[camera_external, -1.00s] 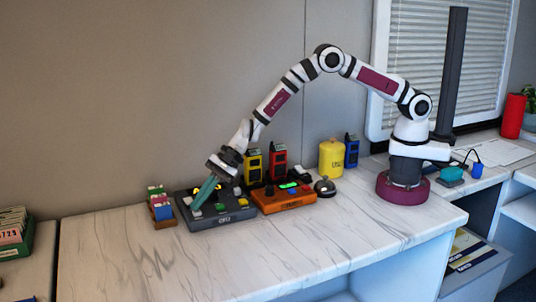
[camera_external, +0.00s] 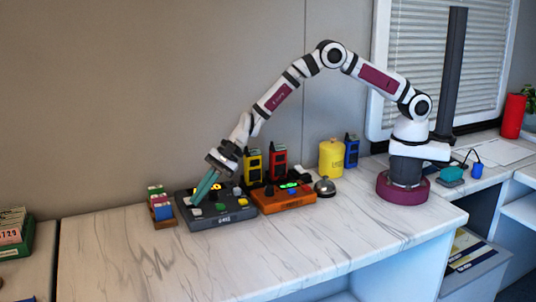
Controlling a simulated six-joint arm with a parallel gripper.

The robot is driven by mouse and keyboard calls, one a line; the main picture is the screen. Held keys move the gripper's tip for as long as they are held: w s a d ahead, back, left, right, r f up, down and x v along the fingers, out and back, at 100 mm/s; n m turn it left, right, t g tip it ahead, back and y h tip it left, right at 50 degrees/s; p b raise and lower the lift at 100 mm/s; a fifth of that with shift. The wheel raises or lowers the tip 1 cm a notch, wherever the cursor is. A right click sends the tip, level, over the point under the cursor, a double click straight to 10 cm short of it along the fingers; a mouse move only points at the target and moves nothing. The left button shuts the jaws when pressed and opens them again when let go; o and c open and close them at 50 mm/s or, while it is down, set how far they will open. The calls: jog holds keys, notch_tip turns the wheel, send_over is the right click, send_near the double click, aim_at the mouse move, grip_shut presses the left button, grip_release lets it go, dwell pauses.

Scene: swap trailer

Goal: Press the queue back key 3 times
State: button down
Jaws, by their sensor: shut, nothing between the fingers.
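A dark grey key console (camera_external: 217,217) with several keys and a small lit yellow display sits on the white counter. An orange console (camera_external: 285,203) with a green lit display stands to its right. My gripper (camera_external: 199,201) is shut and empty, its teal fingers pointing down at the left part of the grey console. The fingertips are at or just above a pale key (camera_external: 195,212); I cannot tell whether they touch it. The fingers and wrist hide part of the console and display. Key labels are too small to read.
A card holder (camera_external: 160,207) stands left of the grey console. Behind are yellow (camera_external: 252,166), red (camera_external: 277,163) and blue (camera_external: 351,151) devices and a yellow canister (camera_external: 331,158). A bell (camera_external: 325,187) sits right of the orange console. The counter front is clear.

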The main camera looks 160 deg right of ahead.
jog(key=shift+r, duration=2.55)
dwell(0.6)
notch_tip(320, 180, up, 4)
jog(key=shift+f, duration=0.1)
jog(key=shift+f, duration=4.45)
jog(key=shift+f, duration=0.15)
jog(key=shift+f, duration=0.25)
